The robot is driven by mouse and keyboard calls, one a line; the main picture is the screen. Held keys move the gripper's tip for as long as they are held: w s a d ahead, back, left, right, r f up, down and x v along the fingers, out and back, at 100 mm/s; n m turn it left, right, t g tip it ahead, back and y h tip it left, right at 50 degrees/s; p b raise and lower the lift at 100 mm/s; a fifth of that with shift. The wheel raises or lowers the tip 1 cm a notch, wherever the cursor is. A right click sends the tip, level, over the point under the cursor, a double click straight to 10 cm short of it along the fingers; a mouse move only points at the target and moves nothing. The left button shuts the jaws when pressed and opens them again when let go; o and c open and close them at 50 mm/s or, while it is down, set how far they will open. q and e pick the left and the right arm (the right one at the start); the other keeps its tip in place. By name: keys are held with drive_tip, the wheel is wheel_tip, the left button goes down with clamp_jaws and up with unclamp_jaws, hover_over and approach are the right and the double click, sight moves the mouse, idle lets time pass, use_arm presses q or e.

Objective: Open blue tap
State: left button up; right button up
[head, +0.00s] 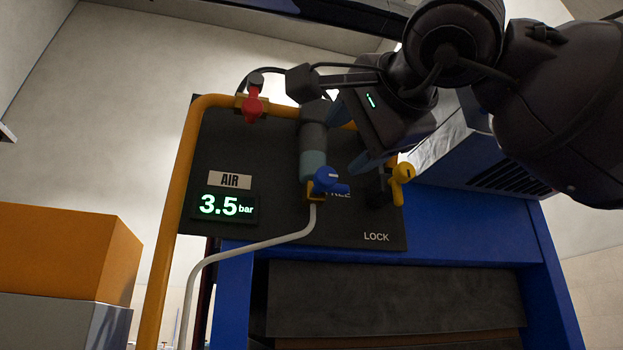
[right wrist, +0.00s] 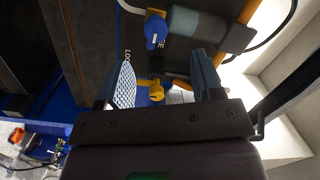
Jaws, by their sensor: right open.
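The blue tap (head: 328,180) sits on a brass fitting at the lower end of a grey cylinder on the dark panel, its lever pointing right. It also shows in the right wrist view (right wrist: 156,30), beyond the fingertips. My right gripper (head: 352,138) is open and empty, above and to the right of the blue tap and apart from it. In the right wrist view the yellow tap (right wrist: 155,93) shows between the open fingers (right wrist: 163,68); I cannot tell its depth relative to them. My left gripper is not in view.
The yellow tap (head: 402,174) is right of the blue one; a red tap (head: 252,106) is on the orange pipe (head: 166,220) at upper left. A display (head: 225,206) reads 3.5 bar. A pale hose (head: 240,247) runs down from the blue tap. The blue press frame (head: 234,290) stands below.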

sight(328, 176)
drive_tip(key=x, duration=0.3)
drive_tip(key=p+x, duration=0.1)
drive_tip(key=x, duration=0.2)
drive_tip(key=p+x, duration=0.1)
drive_tip(key=x, duration=0.2)
drive_tip(key=shift+w+d+f, duration=0.15)
drive_tip(key=shift+w+d, duration=0.15)
drive_tip(key=shift+w, duration=0.15)
drive_tip(key=shift+w+a+p, duration=0.15)
drive_tip(key=shift+w+p, duration=0.15)
drive_tip(key=shift+w, duration=0.2)
drive_tip(key=shift+c, duration=0.2)
